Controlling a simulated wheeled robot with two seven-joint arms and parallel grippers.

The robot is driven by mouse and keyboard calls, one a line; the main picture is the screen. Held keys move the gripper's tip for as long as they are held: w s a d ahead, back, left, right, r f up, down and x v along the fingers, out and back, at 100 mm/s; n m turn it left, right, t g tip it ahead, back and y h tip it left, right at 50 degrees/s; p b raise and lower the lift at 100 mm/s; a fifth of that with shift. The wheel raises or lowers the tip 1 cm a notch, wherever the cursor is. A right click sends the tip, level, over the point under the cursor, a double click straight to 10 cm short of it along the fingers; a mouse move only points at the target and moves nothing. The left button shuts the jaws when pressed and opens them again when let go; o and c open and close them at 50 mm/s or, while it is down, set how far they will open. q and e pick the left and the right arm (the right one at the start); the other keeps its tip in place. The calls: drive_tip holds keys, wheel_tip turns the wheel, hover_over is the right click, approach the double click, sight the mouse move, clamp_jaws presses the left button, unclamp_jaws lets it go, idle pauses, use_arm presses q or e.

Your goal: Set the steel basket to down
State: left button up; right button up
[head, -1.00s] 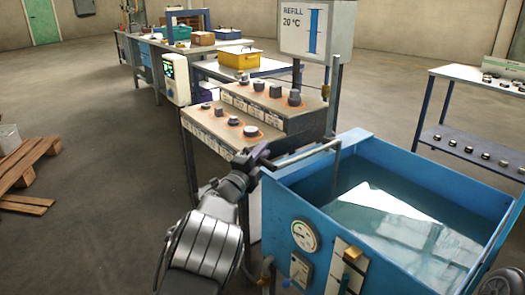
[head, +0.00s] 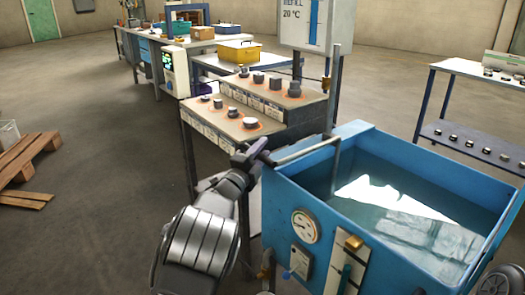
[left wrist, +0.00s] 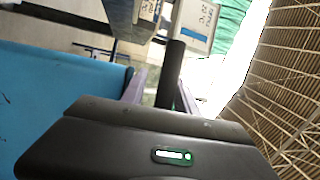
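The blue water tank (head: 302,190) stands at the right in the head view. A grey bent rod (head: 300,152) reaches over its left rim and down into the water. No steel basket can be made out; anything under the water is hidden by reflections. My left gripper (head: 254,152) is at the rod's outer end, just outside the rim. In the left wrist view a dark cylindrical grip (left wrist: 172,75) stands between my purple fingers, with a light gap on its left side, so the fingers look open around it. My right gripper is not in view.
A stepped bench (head: 240,122) with several small metal parts stands behind my left gripper. The refill sign (head: 305,22) rises behind the tank. A rack (head: 470,110) stands at the right, a wooden pallet (head: 28,160) at the left. The floor between pallet and bench is clear.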

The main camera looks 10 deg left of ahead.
use_arm(q)
drive_tip(key=v, duration=0.7)
drive_tip(key=shift+s, duration=0.3)
drive_tip(key=shift+f, duration=0.15)
